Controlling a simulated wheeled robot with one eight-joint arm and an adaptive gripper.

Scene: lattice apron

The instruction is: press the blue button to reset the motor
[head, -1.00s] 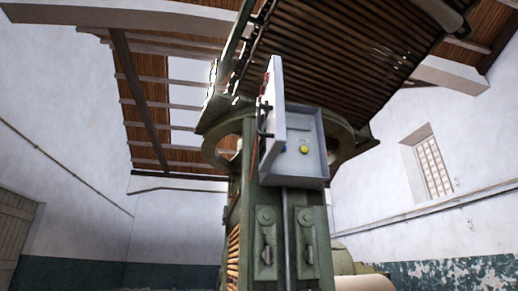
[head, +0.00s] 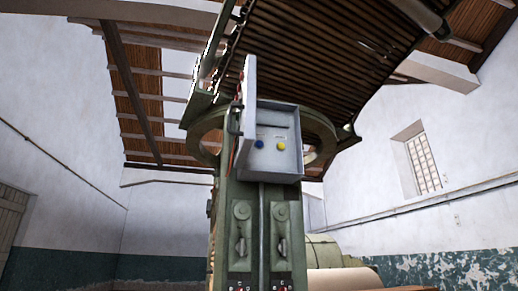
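The blue button (head: 259,144) is small and round, on the inner panel of an open grey control box (head: 281,162). A yellow button (head: 281,146) sits just to its right on the same panel. The box is mounted high on the green machine column (head: 262,205). Its door (head: 248,95) stands swung open on the left side, seen nearly edge-on. Nothing covers the blue button from this view. My gripper is not in view.
Below the box, the column carries two levers (head: 241,230) and a row of small red-marked controls (head: 262,287). A slatted machine part (head: 340,60) overhangs above. A large roll (head: 345,279) lies at lower right. White walls stand behind.

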